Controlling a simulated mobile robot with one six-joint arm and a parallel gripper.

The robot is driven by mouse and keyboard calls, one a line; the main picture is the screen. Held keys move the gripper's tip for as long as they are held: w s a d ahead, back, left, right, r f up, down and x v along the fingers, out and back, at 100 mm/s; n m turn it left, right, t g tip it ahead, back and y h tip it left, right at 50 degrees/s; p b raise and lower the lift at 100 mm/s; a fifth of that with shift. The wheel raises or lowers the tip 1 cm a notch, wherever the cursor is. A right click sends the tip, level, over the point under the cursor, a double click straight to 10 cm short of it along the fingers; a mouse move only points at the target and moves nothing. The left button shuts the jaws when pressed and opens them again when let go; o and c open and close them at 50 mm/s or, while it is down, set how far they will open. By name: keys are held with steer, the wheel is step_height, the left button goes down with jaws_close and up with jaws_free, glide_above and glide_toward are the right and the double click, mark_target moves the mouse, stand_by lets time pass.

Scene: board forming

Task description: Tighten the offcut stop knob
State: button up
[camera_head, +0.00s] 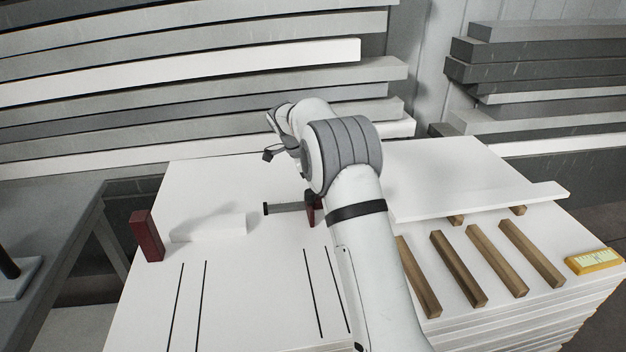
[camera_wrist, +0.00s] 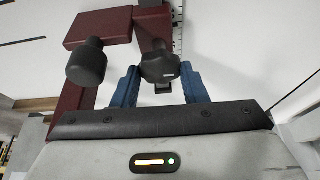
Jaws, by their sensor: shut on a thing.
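In the wrist view a black lobed knob (camera_wrist: 159,67) sits on a dark red stop bracket (camera_wrist: 112,30). My gripper (camera_wrist: 160,76) has its two blue fingers on either side of this knob and is shut on it. A second black, rounded cylindrical handle (camera_wrist: 86,61) stands to the left of the fingers, apart from them. In the head view, part of the dark red bracket (camera_head: 311,208) shows beside my arm, with a dark bar reaching left from it. My arm hides the knob and fingertips there.
A dark red block (camera_head: 147,236) and a white block (camera_head: 208,228) stand left on the white board stack (camera_head: 250,300). At right are several wooden strips (camera_head: 457,268), a white board (camera_head: 480,201) and a yellow device (camera_head: 594,261). Stacked boards (camera_head: 190,80) fill the back.

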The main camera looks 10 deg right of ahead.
steer(key=o, duration=1)
steer(key=shift+c, duration=0.2)
steer(key=p+v, duration=0.1)
steer(key=v, duration=0.6)
steer(key=shift+a+r, duration=0.2)
steer(key=shift+r, duration=0.15)
